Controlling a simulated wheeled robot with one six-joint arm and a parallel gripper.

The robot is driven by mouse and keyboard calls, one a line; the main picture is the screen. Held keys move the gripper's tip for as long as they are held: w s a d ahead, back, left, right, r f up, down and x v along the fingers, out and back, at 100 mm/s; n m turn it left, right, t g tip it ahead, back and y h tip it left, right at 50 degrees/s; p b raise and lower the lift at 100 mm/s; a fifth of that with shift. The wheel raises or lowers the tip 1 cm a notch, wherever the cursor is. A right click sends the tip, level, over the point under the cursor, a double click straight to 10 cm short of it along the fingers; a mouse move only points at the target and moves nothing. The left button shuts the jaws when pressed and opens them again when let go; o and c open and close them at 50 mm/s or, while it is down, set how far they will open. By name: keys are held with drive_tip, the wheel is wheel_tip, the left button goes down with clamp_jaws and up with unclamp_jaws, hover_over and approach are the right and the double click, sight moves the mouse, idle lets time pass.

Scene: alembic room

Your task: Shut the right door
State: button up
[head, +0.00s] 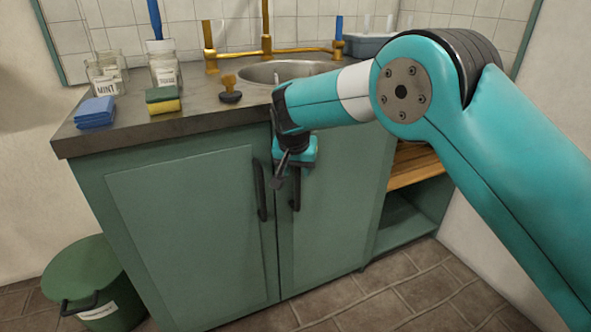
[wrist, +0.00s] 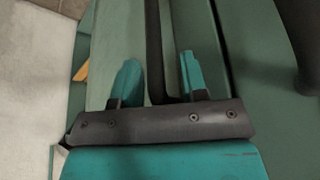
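The right door (head: 335,225) is a green panel under the sink, with a dark vertical handle (head: 296,190). It looks flush or nearly flush with the cabinet front; I cannot tell whether a small gap is left. My gripper (head: 283,178) is in front of the upper part of this door, at its handle. In the wrist view my gripper (wrist: 160,78) has its two teal fingers apart, with the dark handle bar (wrist: 153,45) between them. The bar runs nearer the left finger, and I see no clear contact. The arm's wrist hides part of the door's top edge.
The left door (head: 190,225) looks closed, its dark handle (head: 261,190) close beside my gripper. The dark countertop (head: 215,118) overhangs just above. A green bin (head: 85,280) stands at the left. Open shelves (head: 410,205) are at the right. The tiled floor ahead is clear.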

drive_tip(key=shift+s+a, duration=0.1)
drive_tip(key=shift+a, duration=0.05)
idle(0.3)
drive_tip(key=p+v, duration=0.3)
drive_tip(key=v, duration=1.4)
drive_tip(key=shift+r+p, duration=0.2)
drive_tip(key=shift+p, duration=0.1)
drive_tip(key=s+d+r+n+g+y, duration=0.25)
drive_tip(key=s+d+n, duration=0.25)
drive_tip(key=s+d, duration=0.8)
drive_tip(key=s+d+f+n+g+y, duration=0.1)
drive_tip(key=s+n, duration=0.1)
drive_tip(key=s, duration=0.8)
drive_tip(key=s+d+f+n+g+y, duration=0.1)
drive_tip(key=s+d+n+y, duration=0.1)
drive_tip(key=s, duration=0.8)
wheel_tip(320, 180, up, 23)
drive_tip(key=p, duration=2.3)
drive_tip(key=shift+a+r, duration=0.2)
drive_tip(key=shift+a, duration=0.1)
